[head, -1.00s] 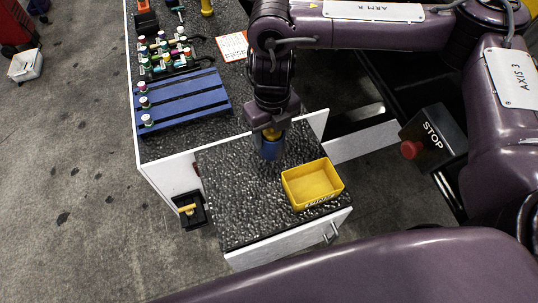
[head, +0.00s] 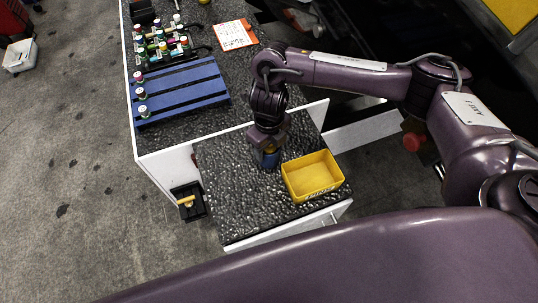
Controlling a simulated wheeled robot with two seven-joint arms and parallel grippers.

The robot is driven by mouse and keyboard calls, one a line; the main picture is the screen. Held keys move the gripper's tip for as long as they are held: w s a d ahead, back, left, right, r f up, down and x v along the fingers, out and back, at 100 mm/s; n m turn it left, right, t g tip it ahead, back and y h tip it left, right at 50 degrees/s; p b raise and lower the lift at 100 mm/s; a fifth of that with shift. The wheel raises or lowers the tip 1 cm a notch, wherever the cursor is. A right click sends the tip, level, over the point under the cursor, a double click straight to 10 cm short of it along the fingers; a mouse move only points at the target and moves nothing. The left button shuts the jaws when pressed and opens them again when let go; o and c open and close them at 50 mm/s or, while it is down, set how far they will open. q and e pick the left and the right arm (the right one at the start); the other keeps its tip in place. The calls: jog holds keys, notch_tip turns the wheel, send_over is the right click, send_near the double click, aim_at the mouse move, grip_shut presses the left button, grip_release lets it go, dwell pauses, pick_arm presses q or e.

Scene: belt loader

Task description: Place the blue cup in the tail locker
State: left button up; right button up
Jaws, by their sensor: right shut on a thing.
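My right gripper (head: 269,150) points down and is shut on the blue cup (head: 270,160). The cup is upright, just left of a yellow tray, over the dark speckled top of a low white cabinet (head: 232,200). The fingers hide its upper part, and I cannot tell if its base touches the top. The cabinet's front has a handle at the lower right; no label names it as the tail locker. My left gripper is out of view.
The empty yellow tray (head: 312,178) sits close right of the cup. Behind is a longer counter with a blue slatted rack (head: 180,92), several small bottles and a red-and-white card (head: 236,35). A black bin (head: 189,202) stands on the floor at the left.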

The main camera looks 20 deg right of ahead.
notch_tip(320, 180, down, 4)
jog(key=shift+f+b, duration=0.1)
jog(key=shift+b, duration=0.3)
jog(key=shift+f, duration=0.25)
jog(key=shift+f, duration=0.15)
jog(key=o, duration=1.1)
jog(key=shift+o, duration=0.2)
jog(key=shift+r, duration=0.25)
notch_tip(320, 180, up, 12)
jog(key=shift+f+p, duration=0.1)
jog(key=shift+p, duration=1.15)
